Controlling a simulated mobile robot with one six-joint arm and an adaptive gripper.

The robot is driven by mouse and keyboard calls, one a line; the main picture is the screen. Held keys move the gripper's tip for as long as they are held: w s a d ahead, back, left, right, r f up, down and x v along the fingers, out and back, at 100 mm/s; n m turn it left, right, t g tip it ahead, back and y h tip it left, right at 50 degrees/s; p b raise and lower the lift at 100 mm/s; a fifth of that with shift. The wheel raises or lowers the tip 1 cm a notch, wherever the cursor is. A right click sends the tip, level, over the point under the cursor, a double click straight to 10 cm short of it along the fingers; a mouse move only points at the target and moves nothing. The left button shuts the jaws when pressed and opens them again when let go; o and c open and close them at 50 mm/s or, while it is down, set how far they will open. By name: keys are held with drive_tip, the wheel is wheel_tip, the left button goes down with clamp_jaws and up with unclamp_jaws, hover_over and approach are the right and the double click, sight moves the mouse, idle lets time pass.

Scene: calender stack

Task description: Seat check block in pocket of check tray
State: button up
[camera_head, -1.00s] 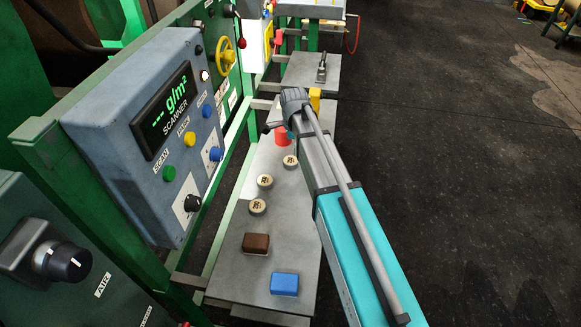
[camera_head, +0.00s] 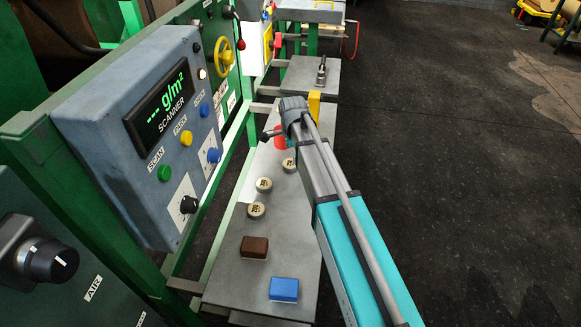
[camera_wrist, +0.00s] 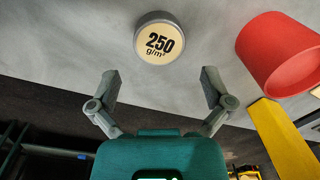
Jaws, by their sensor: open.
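A round pale disc marked "250 g/m²" (camera_wrist: 160,42) lies face up on the grey shelf in the wrist view. It looks like a check block. My gripper (camera_wrist: 160,85) is open and empty, its two fingers apart on the near side of the disc and not around it. In the head view similar discs lie on the shelf: one near my arm (camera_head: 289,165), one further left (camera_head: 264,184) and one nearer (camera_head: 256,210). My gripper's fingers are mostly hidden by my wrist there. I cannot make out a check tray with a pocket.
A red cylinder (camera_wrist: 280,52) and a yellow bar (camera_wrist: 285,140) are right of the disc in the wrist view. A brown block (camera_head: 254,247) and a blue block (camera_head: 284,289) lie at the shelf's (camera_head: 230,285) near end. A scanner panel (camera_head: 160,125) stands left. Open floor lies right.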

sight(290, 163)
drive_tip(key=shift+s+a+f+b, duration=0.1)
drive_tip(key=shift+a+f+b, duration=0.05)
drive_tip(key=shift+f+b, duration=0.55)
drive_tip(key=shift+a+f+b, duration=0.15)
drive_tip(key=shift+f+b, duration=0.4)
drive_tip(key=shift+f, duration=0.25)
drive_tip(key=shift+f+b, duration=0.8)
drive_tip(key=shift+b, duration=0.05)
drive_tip(key=shift+c, duration=0.3)
drive_tip(key=c, duration=1.1)
drive_tip(key=shift+o, duration=0.2)
drive_tip(key=shift+r, duration=0.2)
wheel_tip(290, 163, up, 3)
drive_tip(key=p, duration=0.3)
drive_tip(key=s+d+r+p, duration=0.1)
drive_tip(key=s+r+p, duration=0.8)
drive_tip(key=s, duration=0.5)
drive_tip(key=shift+d+r+p, duration=0.35)
drive_tip(key=shift+p, duration=0.2)
drive_tip(key=shift+w, duration=0.1)
